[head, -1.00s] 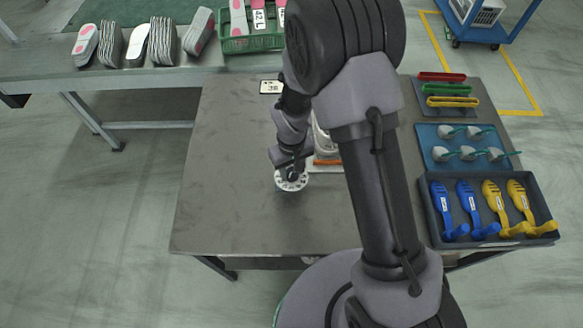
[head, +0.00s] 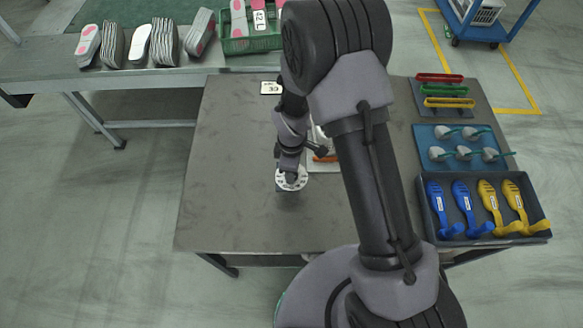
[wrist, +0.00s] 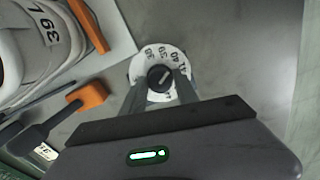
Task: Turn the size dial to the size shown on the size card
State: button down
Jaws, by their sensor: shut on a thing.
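The size dial (head: 291,180) is a white disc with printed numbers, lying on the grey table. In the wrist view the dial (wrist: 160,62) has a dark round knob (wrist: 160,78) with a light pointer line. Numbers around 39, 40 and 41 show on its far side; its near side is hidden by my fingers. My gripper (wrist: 160,86) points down at the dial, its two fingers shut on the knob. In the head view my gripper (head: 291,172) covers part of the dial. The size card (head: 271,88) stands at the table's back; its small number looks like 39.
An orange-ended tool (wrist: 85,97) lies near my gripper. Trays of coloured parts (head: 486,235) line the right side. The table's left part is clear.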

jog(key=n+p, duration=0.1)
jog(key=n, duration=0.3)
jog(key=shift+n, duration=0.3)
dwell(0.4)
jog(key=c, duration=0.9)
grip_release()
notch_tip(320, 180, up, 17)
jog(key=p, duration=0.5)
jog(key=shift+r+p, duration=0.2)
jog(key=shift+p, duration=0.1)
